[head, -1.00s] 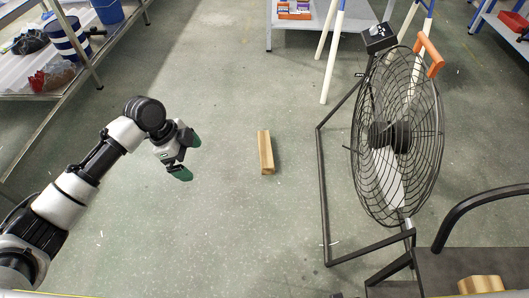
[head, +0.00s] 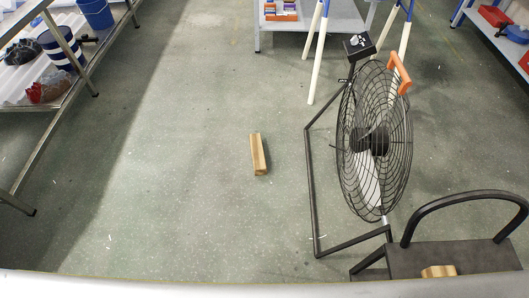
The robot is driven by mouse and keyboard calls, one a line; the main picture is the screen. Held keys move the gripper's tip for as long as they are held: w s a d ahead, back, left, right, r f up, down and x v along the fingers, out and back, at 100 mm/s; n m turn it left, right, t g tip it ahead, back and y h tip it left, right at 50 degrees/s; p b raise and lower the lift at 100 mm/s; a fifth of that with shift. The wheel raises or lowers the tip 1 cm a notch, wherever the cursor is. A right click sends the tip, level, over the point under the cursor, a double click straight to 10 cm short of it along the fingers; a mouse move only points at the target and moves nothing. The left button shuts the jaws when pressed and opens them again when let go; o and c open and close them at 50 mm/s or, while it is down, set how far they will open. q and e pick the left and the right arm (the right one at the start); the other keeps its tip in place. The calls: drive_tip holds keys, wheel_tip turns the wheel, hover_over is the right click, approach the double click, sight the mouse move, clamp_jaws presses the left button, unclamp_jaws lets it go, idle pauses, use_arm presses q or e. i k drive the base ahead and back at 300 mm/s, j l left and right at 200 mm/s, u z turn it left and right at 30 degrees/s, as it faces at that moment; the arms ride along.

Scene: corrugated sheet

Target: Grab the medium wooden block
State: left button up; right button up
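A wooden block (head: 258,154) lies on the floor near the middle of the head view, left of the fan. A second, pale wooden block (head: 438,271) sits on a dark platform (head: 450,256) at the lower right. I cannot tell from this view which one is the medium block. Neither of my grippers shows in the head view now.
A black fan (head: 374,142) with an orange handle stands on a frame right of the floor block. A metal shelf (head: 62,98) with buckets is at the left. A low table (head: 310,22) stands at the back. A pale edge (head: 200,285) crosses the bottom. The floor left of the block is clear.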

sight(260, 168)
drive_tip(key=i+j+z, duration=0.15)
drive_tip(key=z, duration=0.3)
drive_tip(key=i+j+z, duration=0.25)
drive_tip(key=z, duration=0.15)
